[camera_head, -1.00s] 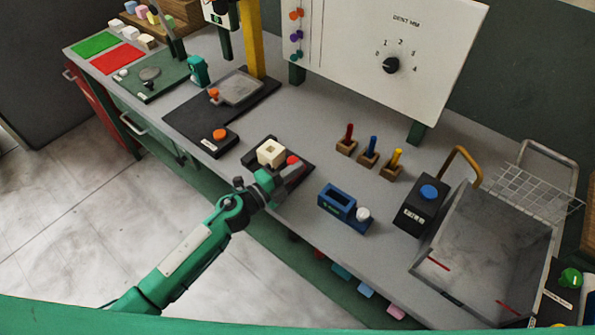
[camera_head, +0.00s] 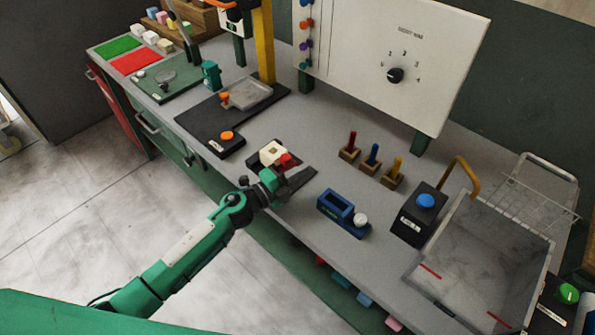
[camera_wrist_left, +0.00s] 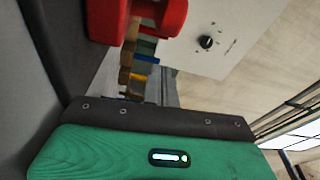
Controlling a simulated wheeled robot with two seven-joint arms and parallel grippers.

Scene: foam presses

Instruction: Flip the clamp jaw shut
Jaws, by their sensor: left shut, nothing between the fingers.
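The clamp is a small dark base (camera_head: 254,160) with a cream block (camera_head: 271,149) on it and a red jaw (camera_head: 286,160) at the block's front right. The red jaw looks close to the block, but I cannot tell whether it touches it. My left gripper (camera_head: 298,181) is shut and empty, just in front and to the right of the red jaw. It partly hides the clamp's near side. In the left wrist view, a red part (camera_wrist_left: 158,14) shows large at the top, close to the camera. My right gripper is not in view.
A blue holder (camera_head: 335,205) with a white ball stands to the right. Behind it are wooden blocks with coloured pegs (camera_head: 372,160). A dark press base (camera_head: 205,122) with an orange button lies to the left. A grey bin (camera_head: 480,250) stands at the far right.

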